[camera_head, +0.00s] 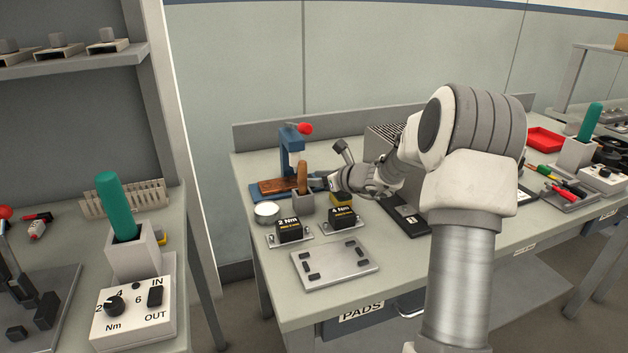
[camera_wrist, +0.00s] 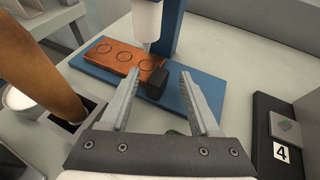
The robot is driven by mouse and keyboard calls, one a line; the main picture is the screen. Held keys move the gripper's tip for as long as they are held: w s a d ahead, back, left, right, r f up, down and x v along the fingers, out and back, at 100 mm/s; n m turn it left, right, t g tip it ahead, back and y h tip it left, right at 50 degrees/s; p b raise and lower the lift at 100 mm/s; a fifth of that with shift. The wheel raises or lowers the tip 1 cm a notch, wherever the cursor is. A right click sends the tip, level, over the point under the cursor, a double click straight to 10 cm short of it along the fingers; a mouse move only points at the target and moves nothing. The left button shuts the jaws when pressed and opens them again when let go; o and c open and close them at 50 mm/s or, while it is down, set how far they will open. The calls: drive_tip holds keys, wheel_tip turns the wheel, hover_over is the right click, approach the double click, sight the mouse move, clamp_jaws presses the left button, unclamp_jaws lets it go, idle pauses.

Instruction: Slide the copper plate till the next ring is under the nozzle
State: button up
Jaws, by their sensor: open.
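The copper plate (camera_wrist: 112,60) lies flat on the blue base of a blue stand (camera_head: 291,150). The plate (camera_head: 276,186) also shows in the head view. Dark rings run in a row along its top. The white nozzle (camera_wrist: 147,22) points down over the plate's right part, its tip close to the rightmost visible ring. I cannot tell whether they line up exactly. A black block (camera_wrist: 154,84) sits at the plate's near right end. My gripper (camera_wrist: 160,76) is open, its fingertips on either side of this block. I cannot tell whether either finger touches it.
A wooden handle (camera_wrist: 40,55) stands in a grey holder (camera_wrist: 72,122) close left of my gripper. A white round dish (camera_head: 267,212) is left of the holder. A dark panel marked 4 (camera_wrist: 270,138) lies to the right. A grey plate (camera_head: 335,262) lies in front.

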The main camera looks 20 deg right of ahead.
drive_tip(key=shift+w, duration=0.1)
clamp_jaws()
idle(0.3)
idle(1.1)
